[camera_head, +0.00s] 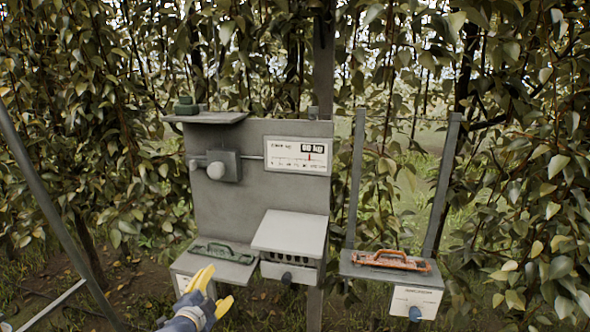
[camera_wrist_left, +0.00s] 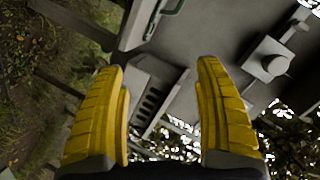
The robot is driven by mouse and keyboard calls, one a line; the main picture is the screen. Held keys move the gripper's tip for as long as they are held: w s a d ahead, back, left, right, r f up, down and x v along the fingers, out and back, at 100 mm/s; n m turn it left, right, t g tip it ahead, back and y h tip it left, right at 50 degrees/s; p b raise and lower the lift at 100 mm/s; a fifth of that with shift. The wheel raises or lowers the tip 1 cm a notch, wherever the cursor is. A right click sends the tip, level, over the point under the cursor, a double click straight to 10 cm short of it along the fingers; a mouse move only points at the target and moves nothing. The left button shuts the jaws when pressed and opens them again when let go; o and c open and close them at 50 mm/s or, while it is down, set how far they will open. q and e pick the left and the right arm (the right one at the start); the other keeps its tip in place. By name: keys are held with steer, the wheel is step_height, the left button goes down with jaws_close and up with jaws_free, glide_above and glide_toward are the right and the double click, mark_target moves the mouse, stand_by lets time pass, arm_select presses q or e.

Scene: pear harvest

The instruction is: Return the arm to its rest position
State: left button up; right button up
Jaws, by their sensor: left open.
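My left gripper (camera_head: 212,289) has yellow fingers and is low in the head view, in front of the left shelf of the grey station. In the left wrist view its two fingers (camera_wrist_left: 165,110) are spread apart with nothing between them. A green handled tool (camera_head: 224,252) lies on the left shelf, just above and beyond the fingers. It also shows at the top of the left wrist view (camera_wrist_left: 163,15). My right gripper is not in view.
A grey panel (camera_head: 235,225) carries a knob box (camera_head: 223,166), a white label (camera_head: 298,156) and a slotted box (camera_head: 290,233). An orange handled tool (camera_head: 391,260) lies on the right shelf (camera_head: 350,268). Two posts (camera_head: 443,185) and dense foliage stand behind.

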arm_select(q)
steer(key=s+a+f+n+g+y, duration=0.2)
steer(key=s+f+n+g+y, duration=0.1)
steer(key=s+f, duration=1.1)
steer(key=s+a+f+n+g+y, duration=0.2)
steer(key=s+a, duration=0.2)
steer(key=s, duration=0.8)
steer(key=s+a+f+n+g+y, duration=0.1)
steer(key=s+a+f+g, duration=0.15)
steer(key=s, duration=0.85)
steer(key=s+d+f+g+h, duration=0.2)
steer(key=d+f, duration=0.1)
steer(key=f, duration=1.3)
steer(key=s+d+f+g+h, duration=0.1)
steer(key=d+f, duration=0.1)
steer(key=f, duration=1.4)
steer(key=s+f+n+g+h, duration=0.1)
steer(key=s+f+n+g, duration=0.2)
steer(key=s+f, duration=1.6)
steer(key=shift+s, duration=1.1)
